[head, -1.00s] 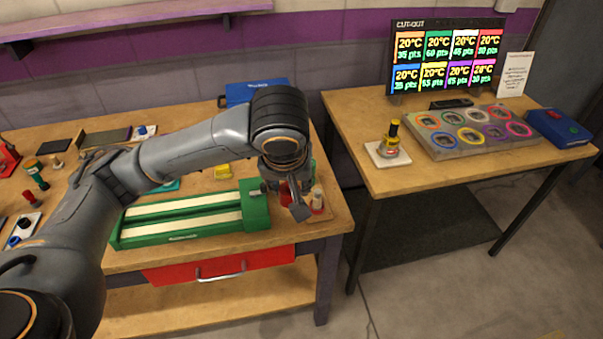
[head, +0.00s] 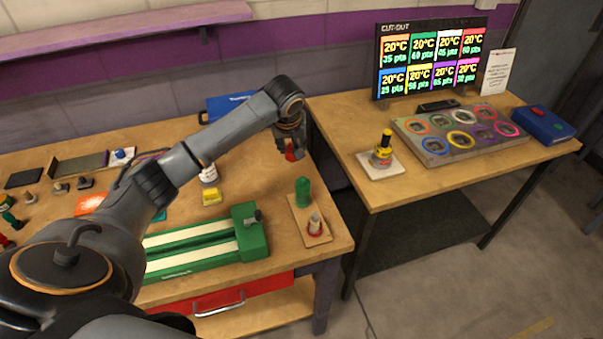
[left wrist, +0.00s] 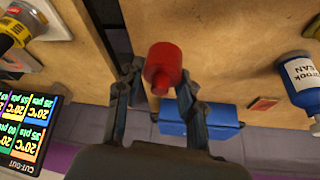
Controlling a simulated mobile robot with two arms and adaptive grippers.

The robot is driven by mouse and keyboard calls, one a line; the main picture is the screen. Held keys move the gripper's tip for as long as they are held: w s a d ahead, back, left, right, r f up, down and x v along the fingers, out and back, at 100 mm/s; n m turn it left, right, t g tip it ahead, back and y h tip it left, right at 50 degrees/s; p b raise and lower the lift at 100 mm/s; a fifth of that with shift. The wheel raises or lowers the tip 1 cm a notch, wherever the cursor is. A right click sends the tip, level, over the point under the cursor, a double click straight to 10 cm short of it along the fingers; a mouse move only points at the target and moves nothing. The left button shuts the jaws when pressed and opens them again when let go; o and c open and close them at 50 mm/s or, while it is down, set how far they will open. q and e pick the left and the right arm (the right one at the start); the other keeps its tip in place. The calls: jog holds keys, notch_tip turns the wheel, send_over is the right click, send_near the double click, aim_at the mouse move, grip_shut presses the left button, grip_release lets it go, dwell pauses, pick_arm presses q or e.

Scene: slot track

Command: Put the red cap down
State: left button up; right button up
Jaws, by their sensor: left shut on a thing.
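The red cap (head: 292,154) is held in my left gripper (head: 289,150), above the back right part of the left workbench. In the left wrist view the red cap (left wrist: 163,68) sits between the two fingers of the left gripper (left wrist: 160,85). It is a small red cylinder with a narrower end. In the head view it is partly hidden by the fingers. My right gripper is in neither view.
A blue box (head: 228,106) stands behind the gripper. A gap separates the right table (head: 350,130).

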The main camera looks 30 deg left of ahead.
pick_arm(q)
notch_tip(320, 180, down, 5)
jog(key=shift+s+d+f+p, duration=0.1)
jog(key=shift+p, duration=0.2)
notch_tip(320, 180, down, 4)
jog(key=shift+r, duration=0.15)
jog(key=o, duration=0.8)
jog(key=shift+f, duration=0.2)
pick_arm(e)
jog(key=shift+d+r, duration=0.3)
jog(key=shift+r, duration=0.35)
pick_arm(q)
jog(key=shift+r, duration=0.5)
jog(key=v, duration=1.1)
jog(key=shift+s+r, duration=0.1)
jog(key=shift+r, duration=0.1)
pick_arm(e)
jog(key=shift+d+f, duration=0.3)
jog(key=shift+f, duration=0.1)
